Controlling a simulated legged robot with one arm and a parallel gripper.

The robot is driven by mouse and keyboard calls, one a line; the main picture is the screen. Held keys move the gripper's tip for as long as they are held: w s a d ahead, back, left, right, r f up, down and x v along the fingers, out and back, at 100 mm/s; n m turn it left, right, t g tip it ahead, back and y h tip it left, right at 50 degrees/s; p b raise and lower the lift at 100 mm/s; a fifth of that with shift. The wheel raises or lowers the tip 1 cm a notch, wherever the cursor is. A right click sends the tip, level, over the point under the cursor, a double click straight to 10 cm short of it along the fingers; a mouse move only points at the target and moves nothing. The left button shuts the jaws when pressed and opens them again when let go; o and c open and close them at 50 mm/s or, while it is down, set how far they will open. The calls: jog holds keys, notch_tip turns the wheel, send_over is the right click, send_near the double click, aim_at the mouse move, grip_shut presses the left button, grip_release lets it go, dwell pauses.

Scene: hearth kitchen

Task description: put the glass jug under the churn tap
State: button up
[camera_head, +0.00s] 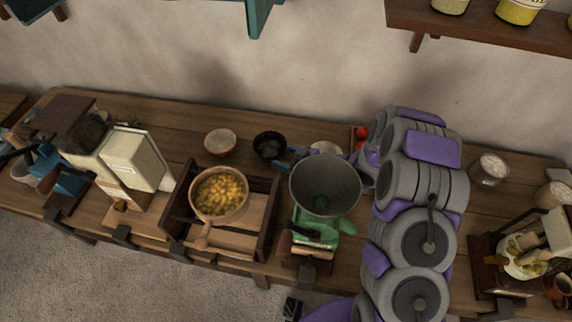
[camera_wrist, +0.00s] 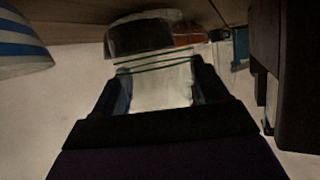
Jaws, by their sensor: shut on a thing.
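In the wrist view, my gripper (camera_wrist: 153,88) has its two dark fingers on either side of a clear glass thing with greenish edges, which looks like the glass jug (camera_wrist: 155,70). In the head view my arm comes from the right and its wrist goes behind a grey funnel; the glass jug cannot be made out there. A cream, box-shaped thing (camera_head: 136,160) on a wooden stand at the left may be the churn. A small brass-coloured piece (camera_head: 120,205) low on its front may be its tap, but it is too small to be sure.
The grey funnel (camera_head: 325,180) stands on a green machine (camera_head: 315,228). A pan of yellow pieces (camera_head: 220,192) sits in a wooden frame (camera_head: 178,215) between the funnel and the cream box. A reddish bowl (camera_head: 221,142) and a black pot (camera_head: 268,146) stand behind. A shelf (camera_head: 480,22) hangs above right.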

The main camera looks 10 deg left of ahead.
notch_tip(320, 180, down, 3)
jog(key=shift+r+b, duration=0.15)
jog(key=shift+b, duration=0.2)
jog(key=shift+d+f, duration=0.15)
jog(key=shift+f, duration=0.2)
jog(key=shift+d+r, duration=0.1)
jog(key=shift+d, duration=0.1)
jog(key=o, duration=1.1)
jog(key=shift+a, duration=0.25)
jog(key=shift+o, duration=0.2)
jog(key=p+v, duration=0.2)
jog(key=v, duration=1)
jog(key=shift+d+p, duration=0.2)
jog(key=shift+p, duration=0.15)
